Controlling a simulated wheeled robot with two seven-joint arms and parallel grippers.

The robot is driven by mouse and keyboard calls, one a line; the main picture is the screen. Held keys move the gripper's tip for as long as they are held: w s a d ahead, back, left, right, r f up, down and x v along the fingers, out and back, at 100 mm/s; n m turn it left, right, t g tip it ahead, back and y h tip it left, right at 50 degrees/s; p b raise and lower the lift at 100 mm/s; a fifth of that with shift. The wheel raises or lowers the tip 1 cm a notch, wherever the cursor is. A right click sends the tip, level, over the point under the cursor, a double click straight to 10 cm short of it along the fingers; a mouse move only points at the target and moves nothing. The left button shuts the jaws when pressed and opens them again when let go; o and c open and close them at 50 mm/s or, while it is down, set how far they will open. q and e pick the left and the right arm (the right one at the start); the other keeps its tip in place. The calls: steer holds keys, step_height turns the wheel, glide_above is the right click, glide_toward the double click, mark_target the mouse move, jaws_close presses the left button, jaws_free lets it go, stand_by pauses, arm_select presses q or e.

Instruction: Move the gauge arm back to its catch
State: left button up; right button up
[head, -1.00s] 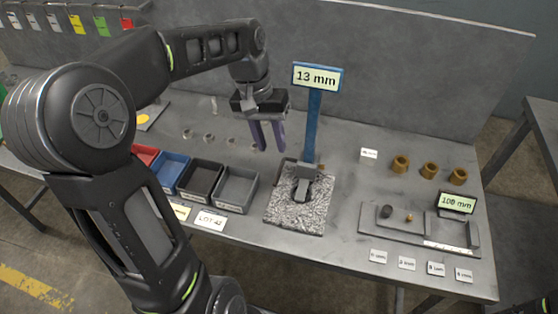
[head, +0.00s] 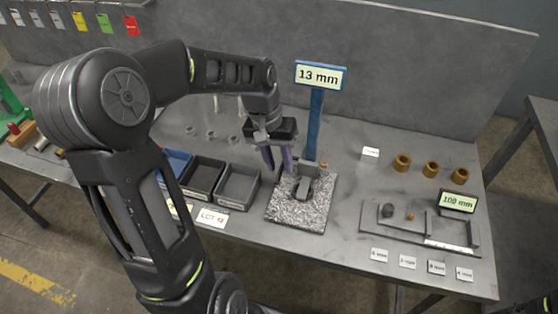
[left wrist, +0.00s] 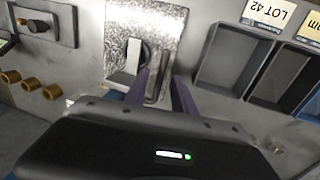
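The gauge has a speckled stone base (head: 296,215), a blue post (head: 314,125) and a display (head: 320,75) reading 13 mm. A grey block-like part (head: 305,188) stands on the base and also shows in the left wrist view (left wrist: 128,65). A thin dark bar (left wrist: 160,80) beside it looks like the gauge arm; I cannot make out its catch. My left gripper (head: 280,168) is low at the base's back left edge. Its two purple fingers are apart, and in the left wrist view (left wrist: 162,82) the dark bar shows between them, with no clear contact. My right gripper is not in view.
Open bins (head: 238,187) stand left of the gauge, with a LOT 42 card (head: 211,217) in front. To the right are a grey tray (head: 375,229) with small parts, a 100 mm display (head: 457,202), several brass rings (head: 431,168) and label cards (head: 407,262). A back panel (head: 420,90) borders the bench.

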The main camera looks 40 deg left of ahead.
arm_select(q)
jaws_close()
stand_by(1.2)
